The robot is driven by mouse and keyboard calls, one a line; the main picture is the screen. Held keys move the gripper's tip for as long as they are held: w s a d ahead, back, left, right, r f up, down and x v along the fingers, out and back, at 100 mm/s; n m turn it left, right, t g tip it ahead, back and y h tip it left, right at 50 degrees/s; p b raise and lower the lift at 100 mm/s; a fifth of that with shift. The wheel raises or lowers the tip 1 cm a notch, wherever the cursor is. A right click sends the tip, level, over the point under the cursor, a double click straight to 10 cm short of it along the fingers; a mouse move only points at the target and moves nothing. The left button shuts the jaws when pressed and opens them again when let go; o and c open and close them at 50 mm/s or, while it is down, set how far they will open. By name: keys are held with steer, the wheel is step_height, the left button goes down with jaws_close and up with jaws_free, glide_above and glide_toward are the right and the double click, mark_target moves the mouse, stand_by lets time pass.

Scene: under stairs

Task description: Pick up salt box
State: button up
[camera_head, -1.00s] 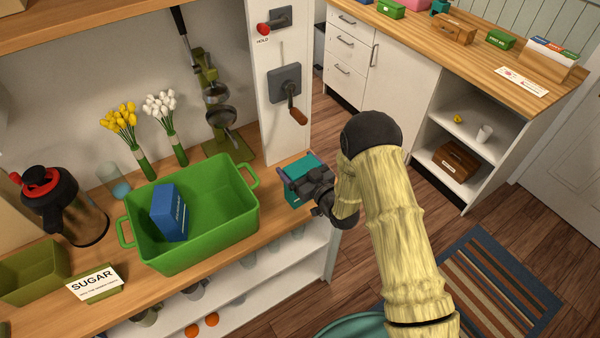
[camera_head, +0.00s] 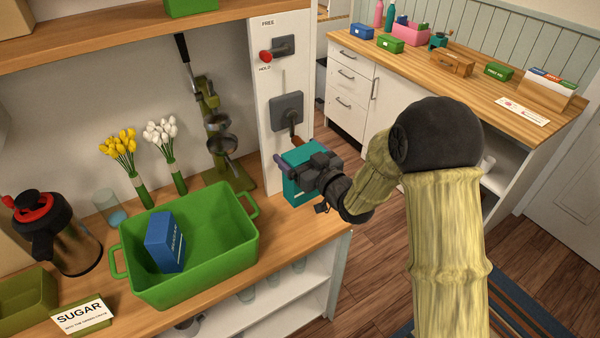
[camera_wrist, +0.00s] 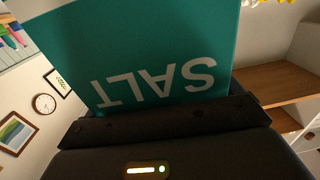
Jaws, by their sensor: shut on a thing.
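The salt box is a teal box (camera_head: 302,158) at the right end of the wooden counter in the head view. My gripper (camera_head: 305,176) is shut on it from the right and covers part of its front. In the wrist view the box (camera_wrist: 150,50) fills the upper middle, with the word SALT upside down on its face, close against the dark gripper (camera_wrist: 165,120). Whether the box's base touches the counter is hard to tell, as the gripper hides part of it.
A green bin (camera_head: 205,285) holding a blue box (camera_head: 163,243) stands left of the salt box. A metal press (camera_head: 218,140), flower vases (camera_head: 140,188) and a SUGAR sign (camera_head: 82,316) are further left. Open floor lies right.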

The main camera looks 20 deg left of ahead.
steer(key=shift+r, duration=1.35)
steer(key=o, duration=0.9)
steer(key=c, duration=0.7)
